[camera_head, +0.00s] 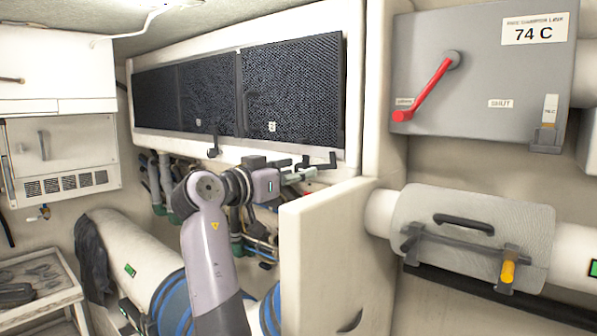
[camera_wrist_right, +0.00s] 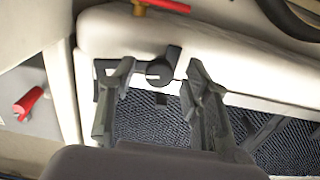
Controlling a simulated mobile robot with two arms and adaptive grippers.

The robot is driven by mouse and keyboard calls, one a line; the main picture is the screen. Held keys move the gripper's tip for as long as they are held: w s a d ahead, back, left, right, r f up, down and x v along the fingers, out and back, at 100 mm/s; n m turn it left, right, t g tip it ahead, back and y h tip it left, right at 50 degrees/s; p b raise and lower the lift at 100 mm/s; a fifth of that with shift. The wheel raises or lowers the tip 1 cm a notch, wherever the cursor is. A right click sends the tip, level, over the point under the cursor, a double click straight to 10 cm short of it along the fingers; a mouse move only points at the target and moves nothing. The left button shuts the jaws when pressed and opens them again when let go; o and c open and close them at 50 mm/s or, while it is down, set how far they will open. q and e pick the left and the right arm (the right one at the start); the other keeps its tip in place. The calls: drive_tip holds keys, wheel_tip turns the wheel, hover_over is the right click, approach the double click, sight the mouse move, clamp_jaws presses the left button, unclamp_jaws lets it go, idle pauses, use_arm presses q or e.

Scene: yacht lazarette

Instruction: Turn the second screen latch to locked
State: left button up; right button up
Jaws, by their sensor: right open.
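Dark mesh screens (camera_head: 290,88) fill the framed opening at the upper centre. One black latch (camera_head: 213,147) is on the lower frame under the middle screen. Another black latch (camera_head: 325,163) is under the right screen, partly overlapped by my right gripper (camera_head: 304,173). In the right wrist view this latch (camera_wrist_right: 160,72) has a round hub and a dark arm, on the white frame beside the mesh. My right gripper (camera_wrist_right: 160,68) is open, its fingers on either side of the hub. I cannot tell whether they touch it. My left gripper is out of view.
A white partition (camera_head: 315,250) stands just right of my right forearm. A grey box (camera_head: 470,75) with a red lever (camera_head: 428,88) is on the right wall. Pipes and hoses (camera_head: 258,240) lie below the screens. A tray of tools (camera_head: 35,285) is at lower left.

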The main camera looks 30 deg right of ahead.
drive_tip(key=shift+a, duration=0.15)
drive_tip(key=shift+c, duration=0.5)
clamp_jaws()
